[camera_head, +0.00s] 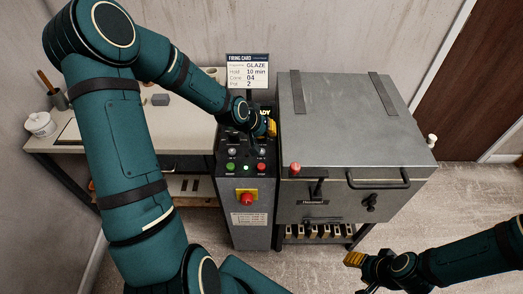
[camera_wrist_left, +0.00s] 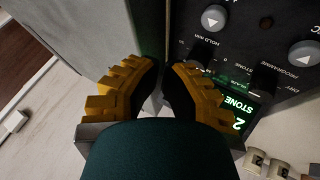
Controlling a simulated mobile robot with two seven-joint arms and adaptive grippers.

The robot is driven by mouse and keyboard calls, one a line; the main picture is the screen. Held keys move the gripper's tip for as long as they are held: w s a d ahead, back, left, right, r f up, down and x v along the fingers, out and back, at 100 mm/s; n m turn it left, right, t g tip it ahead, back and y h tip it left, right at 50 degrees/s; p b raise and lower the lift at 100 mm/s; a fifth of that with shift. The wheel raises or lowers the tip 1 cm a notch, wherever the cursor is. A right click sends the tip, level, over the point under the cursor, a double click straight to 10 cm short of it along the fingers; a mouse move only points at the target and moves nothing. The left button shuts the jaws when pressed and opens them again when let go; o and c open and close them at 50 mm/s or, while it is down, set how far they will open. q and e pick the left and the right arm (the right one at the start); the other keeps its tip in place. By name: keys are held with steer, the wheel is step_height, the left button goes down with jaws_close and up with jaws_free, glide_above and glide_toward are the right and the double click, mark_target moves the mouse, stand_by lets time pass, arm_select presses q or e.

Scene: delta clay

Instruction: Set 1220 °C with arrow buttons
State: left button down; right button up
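The control panel (camera_head: 222,160) stands left of the grey kiln (camera_head: 350,125). My left gripper (camera_head: 270,128) is over its upper part and hides some of the display (camera_head: 265,112), where only "ADY" shows. In the left wrist view, my left gripper's yellow ridged fingers (camera_wrist_left: 166,66) have a narrow gap, with nothing held between them. Green display text (camera_wrist_left: 237,114) reads "STONE" and "2". No temperature figure is readable. My right gripper (camera_head: 357,261) is low at the right; its finger gap is unclear.
Lower on the panel are a green button (camera_head: 230,167), a red button (camera_head: 261,167) and a red stop knob (camera_head: 247,198) on yellow. The kiln handle (camera_head: 378,181) juts out. A table (camera_head: 190,138) stands left.

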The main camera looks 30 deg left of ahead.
stand_by(0.4)
arm_select(q)
steer(key=n, duration=0.3)
steer(key=s+n+g+p, duration=0.1)
steer(key=shift+a, duration=0.35)
steer(key=n, duration=0.4)
steer(key=shift+s+r+p, duration=0.25)
steer(key=shift+r+p, duration=0.05)
steer(key=shift+w+a+r+n+t+h+p, duration=0.15)
steer(key=shift+w+r+n, duration=0.3)
steer(key=shift+n, duration=1.1)
steer(key=shift+w+r+n+t+h+p, duration=0.1)
steer(key=shift+w+r+n+p, duration=0.15)
steer(key=shift+r+n, duration=0.85)
steer(key=shift+w+a+r+n+t+h+p, duration=0.15)
steer(key=shift+w+n+p, duration=0.15)
steer(key=shift+n, duration=1.65)
steer(key=shift+f, duration=0.1)
